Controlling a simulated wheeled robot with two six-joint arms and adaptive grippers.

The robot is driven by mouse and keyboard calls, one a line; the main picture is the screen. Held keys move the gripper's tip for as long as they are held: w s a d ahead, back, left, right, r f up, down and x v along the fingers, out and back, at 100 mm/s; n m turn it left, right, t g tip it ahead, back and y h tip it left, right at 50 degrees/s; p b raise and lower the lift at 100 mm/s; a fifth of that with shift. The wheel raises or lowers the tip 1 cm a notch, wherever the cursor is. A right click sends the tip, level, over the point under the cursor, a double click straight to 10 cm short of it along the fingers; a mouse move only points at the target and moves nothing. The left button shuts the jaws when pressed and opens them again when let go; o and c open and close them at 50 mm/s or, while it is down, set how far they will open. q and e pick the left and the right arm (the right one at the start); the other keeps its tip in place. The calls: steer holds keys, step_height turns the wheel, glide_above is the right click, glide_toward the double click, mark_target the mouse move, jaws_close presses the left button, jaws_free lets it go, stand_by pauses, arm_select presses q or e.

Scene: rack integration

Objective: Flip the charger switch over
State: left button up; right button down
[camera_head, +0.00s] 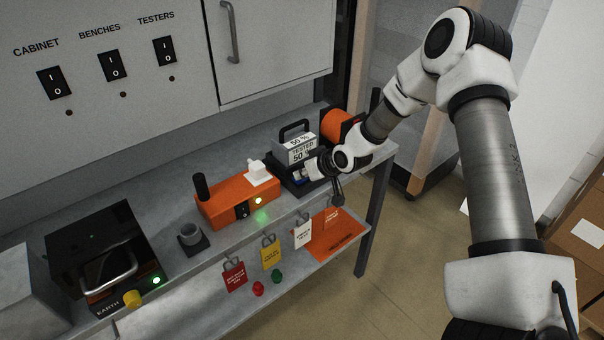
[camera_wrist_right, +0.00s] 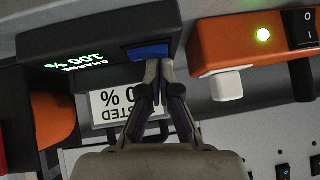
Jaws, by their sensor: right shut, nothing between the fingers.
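The black charger unit (camera_head: 294,180) on the bench has a lit display reading CHARGE 100 % and a blue part (camera_wrist_right: 149,52) on its edge in the right wrist view. My right gripper (camera_wrist_right: 160,70) is shut and empty, its fingertips at or very near the blue part; contact is unclear. A black rocker switch marked O and I (camera_wrist_right: 302,28) sits on the orange box (camera_head: 232,204) beside the charger, next to a lit green lamp (camera_wrist_right: 263,35). No label names this switch. It also shows small in the head view (camera_head: 242,211). My left gripper is out of view.
A white plug (camera_head: 259,172) and black knob (camera_head: 200,187) rise from the orange box. Wall switches (camera_head: 114,65) are at the upper left. Tags (camera_head: 234,275) hang along the bench front. A black box (camera_head: 106,250) stands left.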

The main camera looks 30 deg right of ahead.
steer(key=shift+a+f+b, duration=0.1)
steer(key=shift+f+b, duration=0.25)
steer(key=shift+f, duration=0.05)
steer(key=shift+s+r, duration=0.1)
steer(key=shift+s, duration=0.05)
